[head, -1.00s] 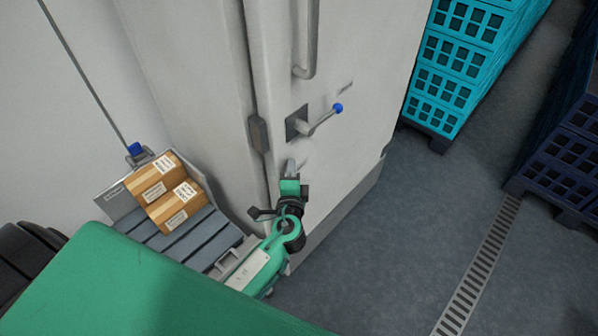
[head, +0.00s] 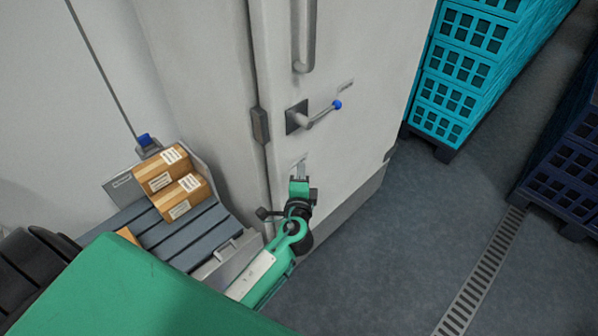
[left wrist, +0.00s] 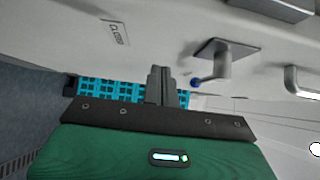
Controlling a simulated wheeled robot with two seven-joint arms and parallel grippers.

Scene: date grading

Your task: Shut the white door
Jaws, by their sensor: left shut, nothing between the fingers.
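The white door (head: 350,65) fills the upper middle of the head view, with a long grey pull handle (head: 304,38) and a lever with a blue knob (head: 337,104). I cannot tell clearly whether it is flush with its frame. My left gripper (head: 299,170) is shut and empty, its tips close to the door face below the lever; contact is unclear. In the left wrist view, the shut fingers (left wrist: 160,84) point toward the door face (left wrist: 150,45), with the lever's blue knob (left wrist: 194,83) to their right. My right gripper is not in view.
A roller conveyor (head: 185,240) with cartons (head: 160,170) stands left of the door. Turquoise crates (head: 455,75) stand behind the door's right edge, and dark blue crates (head: 565,180) at far right. Clear floor with a drain grate (head: 485,265) lies between.

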